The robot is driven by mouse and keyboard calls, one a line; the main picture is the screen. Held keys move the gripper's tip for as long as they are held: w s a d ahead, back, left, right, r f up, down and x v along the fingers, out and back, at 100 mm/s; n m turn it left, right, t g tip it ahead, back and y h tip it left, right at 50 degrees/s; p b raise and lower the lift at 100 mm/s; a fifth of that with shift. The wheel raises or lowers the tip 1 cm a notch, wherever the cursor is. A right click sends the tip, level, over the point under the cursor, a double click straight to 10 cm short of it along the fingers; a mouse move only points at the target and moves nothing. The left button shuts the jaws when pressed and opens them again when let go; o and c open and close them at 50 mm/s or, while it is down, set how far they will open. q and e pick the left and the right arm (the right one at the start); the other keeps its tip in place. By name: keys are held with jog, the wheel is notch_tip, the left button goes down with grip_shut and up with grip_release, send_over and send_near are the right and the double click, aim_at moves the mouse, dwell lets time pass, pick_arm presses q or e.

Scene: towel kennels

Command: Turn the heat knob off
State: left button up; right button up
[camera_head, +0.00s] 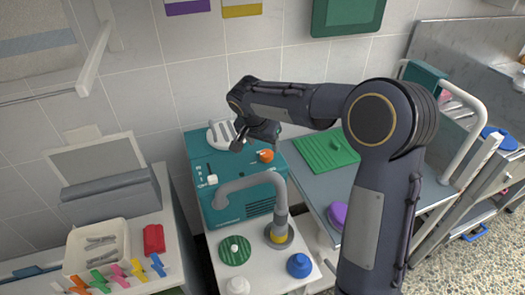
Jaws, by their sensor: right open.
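A teal machine (237,178) stands against the tiled wall. An orange knob (266,156) sits on its top, at the right; it looks like the heat knob, but no markings can be read, so its setting cannot be told. My right gripper (254,143) is open and points down over the machine's top, just behind and to the left of the orange knob. Whether it touches anything cannot be told. My left gripper is out of view.
A grey curved pipe (252,180) rises in front of the machine from a white top with green, white and blue knobs. A green ribbed mat (326,151) lies to the right. A bin of clips (98,248) and a red item (154,239) are at left.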

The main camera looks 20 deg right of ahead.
aim_at(266, 153)
jog(key=shift+x, duration=2.8)
jog(key=c, duration=1)
